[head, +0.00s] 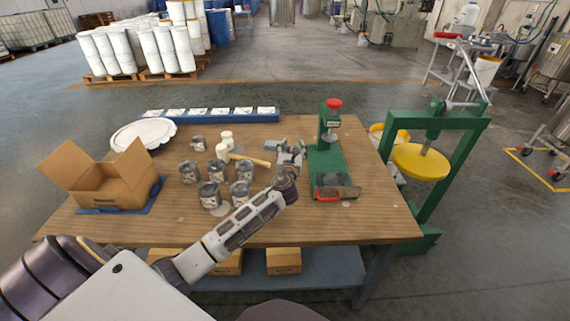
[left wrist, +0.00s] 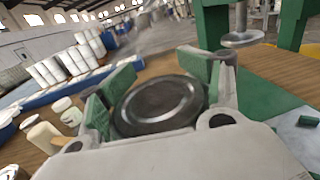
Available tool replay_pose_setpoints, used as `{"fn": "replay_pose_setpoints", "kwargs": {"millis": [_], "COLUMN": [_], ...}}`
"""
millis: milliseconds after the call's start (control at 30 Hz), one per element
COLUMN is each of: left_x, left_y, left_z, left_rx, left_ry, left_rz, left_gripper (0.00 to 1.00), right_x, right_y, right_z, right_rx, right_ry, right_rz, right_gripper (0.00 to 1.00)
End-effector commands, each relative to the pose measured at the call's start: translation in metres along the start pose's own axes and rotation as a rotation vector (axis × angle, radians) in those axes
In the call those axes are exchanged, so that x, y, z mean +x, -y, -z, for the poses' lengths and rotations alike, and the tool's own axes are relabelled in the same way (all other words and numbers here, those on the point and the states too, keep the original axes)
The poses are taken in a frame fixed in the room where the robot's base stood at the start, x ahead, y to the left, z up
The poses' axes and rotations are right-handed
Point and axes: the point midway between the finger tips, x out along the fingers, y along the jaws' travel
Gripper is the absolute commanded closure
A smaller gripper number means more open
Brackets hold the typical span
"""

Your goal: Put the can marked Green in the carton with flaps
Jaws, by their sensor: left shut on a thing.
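My left gripper (head: 289,152) is over the right-middle of the table, just left of the green press. In the left wrist view its green-padded fingers (left wrist: 158,92) are shut around a can with a dark round lid (left wrist: 160,106). The label of this can is hidden, so I cannot tell whether it is the one marked Green. The carton with flaps (head: 108,192) stands open at the table's left, its flaps spread. Several dark grey cans stand in the middle, among them one at the front (head: 209,196) and one behind (head: 189,172); their markings are too small to read.
The green press (head: 326,155) with a red knob stands right of my gripper. A green stand with a yellow disc (head: 420,162) is beyond the right edge.

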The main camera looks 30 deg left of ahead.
Motion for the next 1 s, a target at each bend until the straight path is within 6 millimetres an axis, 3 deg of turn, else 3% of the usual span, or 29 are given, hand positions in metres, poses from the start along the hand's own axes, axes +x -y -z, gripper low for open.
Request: {"fn": "replay_pose_setpoints", "kwargs": {"millis": [200, 467, 767, 1000], "left_x": [0.0, 0.0, 0.0, 0.0], "left_y": [0.0, 0.0, 0.0, 0.0], "left_z": [0.032, 0.043, 0.044, 0.068], "left_rx": [0.0, 0.0, 0.0, 0.001], "left_ry": [-0.002, 0.001, 0.001, -0.002], "left_rz": [0.0, 0.001, 0.001, 0.0], "left_gripper": [0.75, 0.75, 0.75, 0.75], "right_x": [0.009, 0.008, 0.009, 0.014], "right_y": [-0.007, -0.018, -0.008, 0.005], "right_z": [0.001, 0.019, 0.017, 0.016], "right_rx": [-0.002, -0.003, 0.001, 0.006], "right_ry": [0.001, -0.019, -0.016, -0.007], "right_rz": [-0.009, -0.02, -0.009, 0.004], "right_gripper": [0.6, 0.6, 0.6, 0.6]}}
